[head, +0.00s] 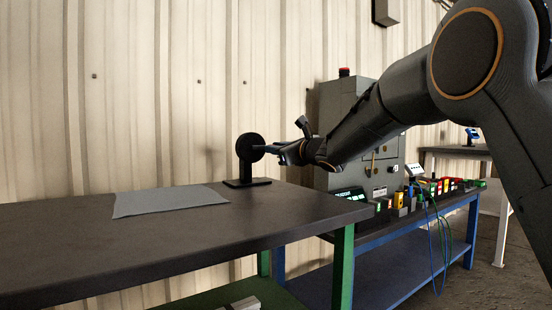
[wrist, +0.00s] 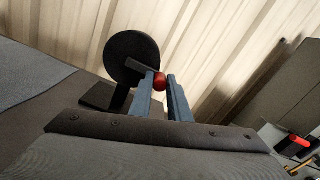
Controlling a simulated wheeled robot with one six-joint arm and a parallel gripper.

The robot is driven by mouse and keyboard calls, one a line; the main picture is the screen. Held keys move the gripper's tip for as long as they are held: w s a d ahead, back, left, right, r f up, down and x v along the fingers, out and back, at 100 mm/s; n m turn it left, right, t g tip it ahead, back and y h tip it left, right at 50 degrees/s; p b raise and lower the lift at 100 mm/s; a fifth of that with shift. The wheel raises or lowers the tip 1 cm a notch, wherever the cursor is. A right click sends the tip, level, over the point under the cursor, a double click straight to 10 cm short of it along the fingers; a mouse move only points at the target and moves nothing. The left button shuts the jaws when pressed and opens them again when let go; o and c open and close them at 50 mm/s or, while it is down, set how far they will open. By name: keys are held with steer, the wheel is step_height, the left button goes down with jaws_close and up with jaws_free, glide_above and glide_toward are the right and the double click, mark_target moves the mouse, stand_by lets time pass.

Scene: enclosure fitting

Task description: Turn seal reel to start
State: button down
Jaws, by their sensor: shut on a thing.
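The seal reel (head: 248,147) is a black disc on an upright stand with a flat base, near the right end of the dark table. In the wrist view the reel (wrist: 131,57) is at the upper middle, with a short crank arm ending in a red knob (wrist: 160,81). My gripper (wrist: 161,80) has its two blue fingers on either side of the knob and is shut on it. In the head view my gripper (head: 270,149) reaches the reel from the right; the knob is hidden there.
A grey mat (head: 168,199) lies flat on the table (head: 75,240), left of the reel. A grey cabinet (head: 345,105) with a red top button stands to the right. A blue-framed bench (head: 455,203) holds several small coloured parts. A corrugated wall (head: 130,90) is close behind.

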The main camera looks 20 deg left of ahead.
stand_by(0.5)
steer(key=c, duration=1.7)
jaws_free()
steer(key=shift+o, duration=0.2)
steer(key=v, duration=0.7)
steer(key=shift+s+d+p, duration=0.25)
steer(key=shift+s+p, duration=0.05)
steer(key=shift+p, duration=0.15)
